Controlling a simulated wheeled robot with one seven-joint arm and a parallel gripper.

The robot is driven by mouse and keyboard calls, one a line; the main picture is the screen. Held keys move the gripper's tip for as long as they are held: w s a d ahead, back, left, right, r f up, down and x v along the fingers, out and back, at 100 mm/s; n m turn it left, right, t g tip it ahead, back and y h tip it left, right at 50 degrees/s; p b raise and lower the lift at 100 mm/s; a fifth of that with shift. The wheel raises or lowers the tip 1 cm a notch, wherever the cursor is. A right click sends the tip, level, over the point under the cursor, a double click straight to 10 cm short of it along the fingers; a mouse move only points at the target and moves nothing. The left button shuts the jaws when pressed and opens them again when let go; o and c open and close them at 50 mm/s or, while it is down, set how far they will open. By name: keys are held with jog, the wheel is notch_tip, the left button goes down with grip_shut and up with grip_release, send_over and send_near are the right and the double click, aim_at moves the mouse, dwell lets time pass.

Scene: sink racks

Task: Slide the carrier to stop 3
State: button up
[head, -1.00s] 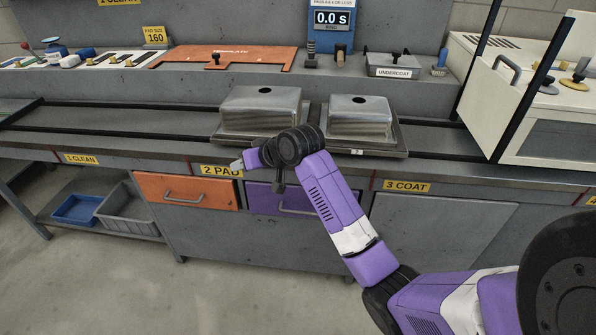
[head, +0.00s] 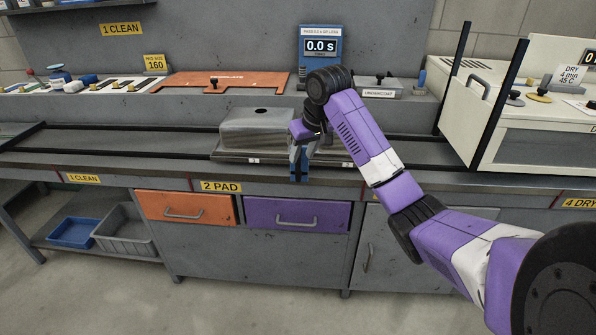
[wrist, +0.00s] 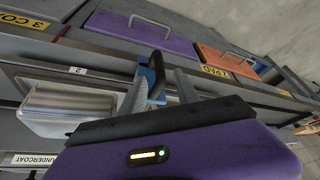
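The carrier (head: 235,158) is a grey tray on the rails of the bench, above the 2 PAD label (head: 221,186). A silver upturned basin (head: 250,128) sits on its left part; my arm hides most of its right part. A basin (wrist: 65,110) and the carrier's "2" plate (wrist: 78,70) show in the wrist view. A blue upright piece with a black handle (wrist: 157,75) stands at the carrier's front middle. My gripper (wrist: 158,82) is open, its fingers apart on either side of the handle. I cannot tell whether either finger touches it. The 3 COAT label (wrist: 22,20) shows in the wrist view.
A cream oven-like box (head: 560,145) with dark posts stands at the right. The rail is clear left of the carrier.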

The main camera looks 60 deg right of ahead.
aim_at(299, 166)
jog(key=shift+s+f, duration=0.1)
jog(key=shift+f, duration=0.4)
jog(key=shift+x, duration=3.55)
jog(key=shift+a, duration=0.1)
grip_shut()
